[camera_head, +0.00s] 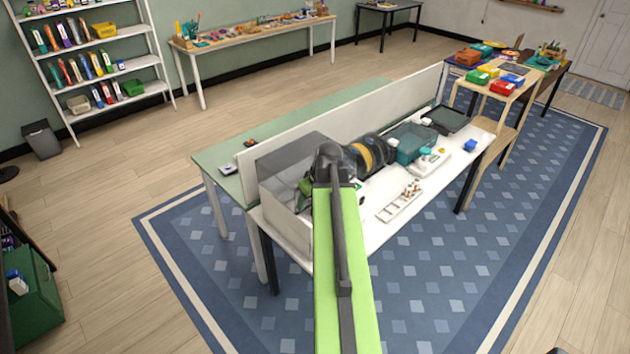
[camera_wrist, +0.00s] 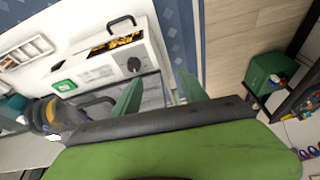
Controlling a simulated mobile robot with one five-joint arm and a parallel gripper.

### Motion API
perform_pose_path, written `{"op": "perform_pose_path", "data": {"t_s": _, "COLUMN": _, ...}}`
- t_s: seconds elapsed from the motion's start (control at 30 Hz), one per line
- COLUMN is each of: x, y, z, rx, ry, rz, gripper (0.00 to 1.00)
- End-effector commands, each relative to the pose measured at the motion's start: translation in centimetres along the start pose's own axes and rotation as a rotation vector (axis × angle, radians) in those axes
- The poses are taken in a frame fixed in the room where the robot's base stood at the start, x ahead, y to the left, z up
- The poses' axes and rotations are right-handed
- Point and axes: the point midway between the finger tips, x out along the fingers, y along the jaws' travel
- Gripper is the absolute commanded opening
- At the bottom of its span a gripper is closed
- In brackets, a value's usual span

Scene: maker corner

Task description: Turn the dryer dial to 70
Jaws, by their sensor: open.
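The dryer (camera_wrist: 98,62) is a pale box with a carry handle, a dark window showing orange inside, and a small green-framed panel (camera_wrist: 64,86). Its round black dial (camera_wrist: 134,64) is on the face toward my gripper; the setting is too small to read. My gripper (camera_wrist: 158,82) is open, its two green fingers apart with nothing between them. In the wrist view, the dial is just beyond and slightly left of the left fingertip, with no clear contact.
Dark and yellow spools (camera_head: 368,154), a teal bin (camera_head: 410,144) and a white rack (camera_head: 400,204) stand further right. A low divider (camera_head: 300,138) runs behind. The blue rug (camera_head: 450,270) in front is clear.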

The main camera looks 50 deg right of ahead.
Motion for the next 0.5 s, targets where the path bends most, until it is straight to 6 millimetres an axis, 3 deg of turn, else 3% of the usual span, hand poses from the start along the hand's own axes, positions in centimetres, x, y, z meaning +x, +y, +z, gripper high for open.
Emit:
{"op": "perform_pose_path", "data": {"t_s": 0.03, "x": -3.5, "y": 2.2, "z": -0.3, "rx": 0.012, "ry": 0.016, "rz": 0.014, "gripper": 0.51}}
{"op": "perform_pose_path", "data": {"t_s": 0.13, "x": -5.4, "y": 4.7, "z": 0.2, "rx": 0.018, "ry": 0.038, "rz": 0.031, "gripper": 0.51}}
{"op": "perform_pose_path", "data": {"t_s": 0.27, "x": -6.0, "y": 5.9, "z": 0.7, "rx": 0.019, "ry": 0.050, "rz": 0.040, "gripper": 0.51}}
{"op": "perform_pose_path", "data": {"t_s": 0.5, "x": -4.8, "y": 6.0, "z": 0.8, "rx": 0.018, "ry": 0.050, "rz": 0.041, "gripper": 0.51}}
